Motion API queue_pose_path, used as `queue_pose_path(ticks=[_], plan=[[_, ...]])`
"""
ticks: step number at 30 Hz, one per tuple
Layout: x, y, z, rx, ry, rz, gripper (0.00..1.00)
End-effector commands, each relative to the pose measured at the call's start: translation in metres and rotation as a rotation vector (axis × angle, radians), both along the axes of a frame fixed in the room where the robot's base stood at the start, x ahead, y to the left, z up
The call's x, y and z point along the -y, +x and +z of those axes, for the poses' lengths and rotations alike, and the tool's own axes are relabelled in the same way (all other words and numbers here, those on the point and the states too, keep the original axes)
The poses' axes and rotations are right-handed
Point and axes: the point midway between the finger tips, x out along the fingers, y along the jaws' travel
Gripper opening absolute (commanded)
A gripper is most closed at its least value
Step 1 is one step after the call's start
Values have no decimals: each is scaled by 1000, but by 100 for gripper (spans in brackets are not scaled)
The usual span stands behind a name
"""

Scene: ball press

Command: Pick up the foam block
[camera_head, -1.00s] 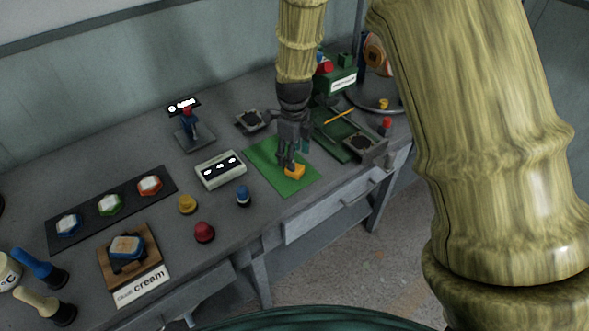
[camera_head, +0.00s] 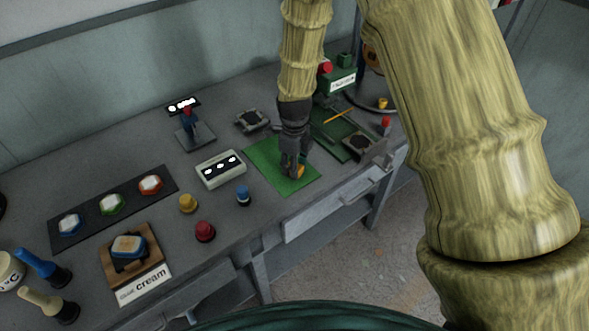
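A white box with dark displays (camera_head: 220,169) and a blue knob (camera_head: 243,196) stand left of the mat. A green press-like machine (camera_head: 340,83) and a dark plate (camera_head: 361,142) are to the right. The desk's front edge is near the mat.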

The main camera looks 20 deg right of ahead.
Motion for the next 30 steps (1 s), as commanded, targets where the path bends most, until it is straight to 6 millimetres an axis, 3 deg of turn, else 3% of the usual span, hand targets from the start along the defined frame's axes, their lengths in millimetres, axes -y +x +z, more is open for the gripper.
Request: queue_pose_path(ticks=[13, 24, 30], plan=[[0, 0, 3, 1, 0, -1, 20], [0, 1, 35, 4, -1, 0, 20], [4, -35, 37, -1, 0, -1, 20]])
